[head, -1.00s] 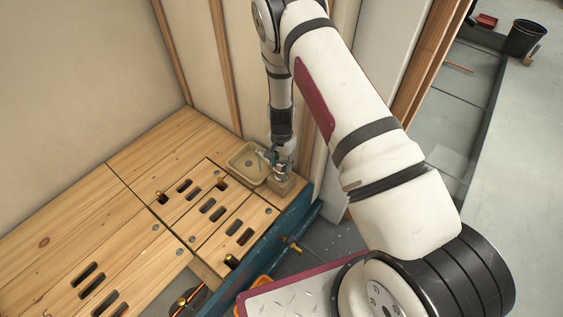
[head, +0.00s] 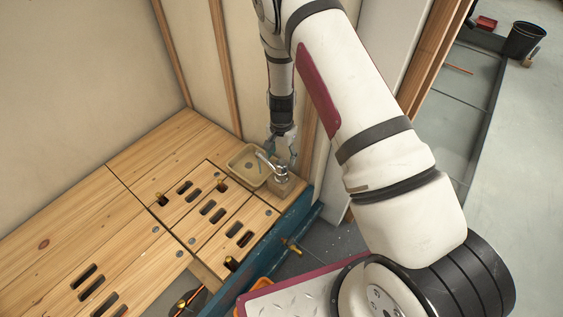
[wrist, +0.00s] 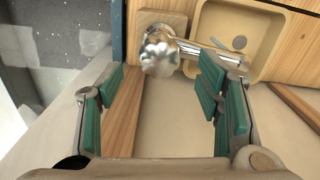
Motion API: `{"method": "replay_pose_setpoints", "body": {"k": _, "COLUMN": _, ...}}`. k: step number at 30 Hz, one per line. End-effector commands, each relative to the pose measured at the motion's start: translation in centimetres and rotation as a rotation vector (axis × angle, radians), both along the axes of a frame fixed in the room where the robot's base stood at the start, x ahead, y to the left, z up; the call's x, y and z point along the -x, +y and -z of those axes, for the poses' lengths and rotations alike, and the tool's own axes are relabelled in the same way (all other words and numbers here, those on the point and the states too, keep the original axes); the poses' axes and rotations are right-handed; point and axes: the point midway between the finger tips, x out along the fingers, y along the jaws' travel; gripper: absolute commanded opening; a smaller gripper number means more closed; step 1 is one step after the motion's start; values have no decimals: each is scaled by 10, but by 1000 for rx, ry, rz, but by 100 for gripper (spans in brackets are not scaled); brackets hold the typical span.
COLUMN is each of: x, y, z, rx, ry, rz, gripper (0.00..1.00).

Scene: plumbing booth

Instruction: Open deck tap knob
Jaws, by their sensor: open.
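The deck tap (head: 281,173) is a shiny chrome fitting on a small wooden block beside the basin. In the wrist view its round chrome knob (wrist: 160,54) shows from the far side, with the spout reaching right over the basin. My gripper (head: 283,150) is behind the tap, on the wall side. Its two green-padded fingers (wrist: 160,88) are spread wide, with nothing between the pads. The knob lies just beyond the fingertips, between their lines in the picture. The right fingertip is close to the spout; I cannot tell whether they touch.
A beige basin (head: 235,165) with a drain is left of the tap. The slotted wooden deck (head: 130,205) extends left, with several brass fittings on it. A blue beam (head: 282,220) edges the deck. Wall panels and a wooden stud stand close behind my gripper.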

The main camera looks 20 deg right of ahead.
Motion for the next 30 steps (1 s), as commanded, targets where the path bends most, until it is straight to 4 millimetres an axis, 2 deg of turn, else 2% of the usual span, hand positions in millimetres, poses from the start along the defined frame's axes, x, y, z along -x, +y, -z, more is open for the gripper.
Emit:
{"method": "replay_pose_setpoints", "body": {"k": 3, "x": -1, "y": 0, "z": -27, "rx": 0, "ry": -3, "rz": 0, "gripper": 60}}
{"method": "replay_pose_setpoints", "body": {"k": 9, "x": 0, "y": 0, "z": -56, "rx": 0, "ry": -1, "rz": -1, "gripper": 60}}
{"method": "replay_pose_setpoints", "body": {"k": 14, "x": 0, "y": 0, "z": -66, "rx": 1, "ry": -1, "rz": -1, "gripper": 60}}
{"method": "replay_pose_setpoints", "body": {"k": 26, "x": 0, "y": 1, "z": -73, "rx": -2, "ry": -1, "rz": -4, "gripper": 60}}
{"method": "replay_pose_setpoints", "body": {"k": 29, "x": 2, "y": 3, "z": -97, "rx": -16, "ry": -6, "rz": -20, "gripper": 60}}
{"method": "replay_pose_setpoints", "body": {"k": 30, "x": 4, "y": 4, "z": -112, "rx": -23, "ry": -9, "rz": -33, "gripper": 60}}
